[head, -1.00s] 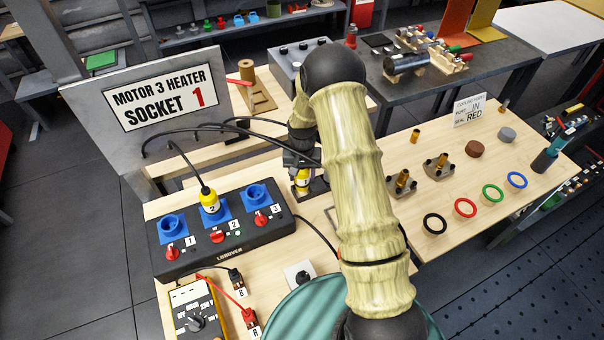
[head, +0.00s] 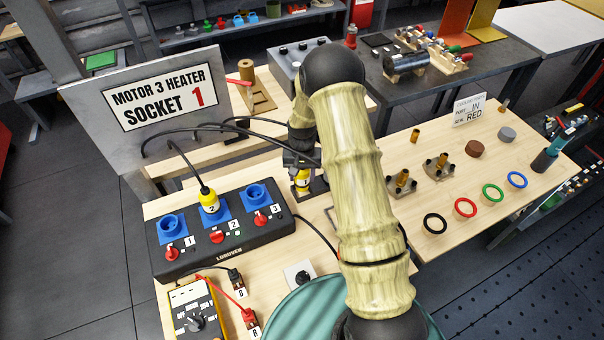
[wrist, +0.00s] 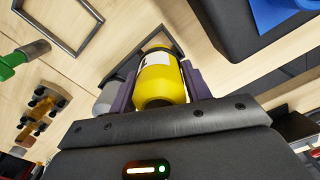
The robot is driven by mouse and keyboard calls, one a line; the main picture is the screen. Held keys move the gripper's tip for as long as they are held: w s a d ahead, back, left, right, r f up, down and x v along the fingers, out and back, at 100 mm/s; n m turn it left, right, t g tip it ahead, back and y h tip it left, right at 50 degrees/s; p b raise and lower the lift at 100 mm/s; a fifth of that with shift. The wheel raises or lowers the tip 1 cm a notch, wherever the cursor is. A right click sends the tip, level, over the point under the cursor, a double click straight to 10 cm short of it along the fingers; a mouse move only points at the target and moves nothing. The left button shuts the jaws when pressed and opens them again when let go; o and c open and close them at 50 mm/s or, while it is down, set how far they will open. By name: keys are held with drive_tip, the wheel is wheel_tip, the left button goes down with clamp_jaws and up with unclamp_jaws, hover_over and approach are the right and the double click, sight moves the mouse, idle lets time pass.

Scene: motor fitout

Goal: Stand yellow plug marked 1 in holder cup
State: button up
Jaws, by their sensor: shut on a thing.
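The yellow plug marked 1 (head: 304,180) is upright or nearly so in the head view, just right of the socket box. My gripper (head: 300,162) is shut on it from above. In the wrist view the plug (wrist: 162,82) sits between the two purple fingers of my gripper (wrist: 160,88). A dark square-edged piece (head: 320,186) is right beside and below the plug; it may be the holder cup's base. The cup itself is mostly hidden by the plug and my arm, so I cannot tell whether the plug is inside it or above it.
The black socket box (head: 225,232) has blue sockets, with a yellow plug marked 2 (head: 209,200) in the middle one. A black cable loops from the sign panel (head: 160,97) to my gripper. A multimeter (head: 192,312) lies in front. Coloured rings (head: 465,207) lie on the right bench.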

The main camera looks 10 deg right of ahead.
sight(302, 181)
drive_tip(key=shift+f+b, duration=1.3)
drive_tip(key=shift+f, duration=0.7)
drive_tip(key=o, duration=1.1)
wheel_tip(302, 181, up, 18)
drive_tip(key=b, duration=0.3)
drive_tip(key=shift+f, duration=0.25)
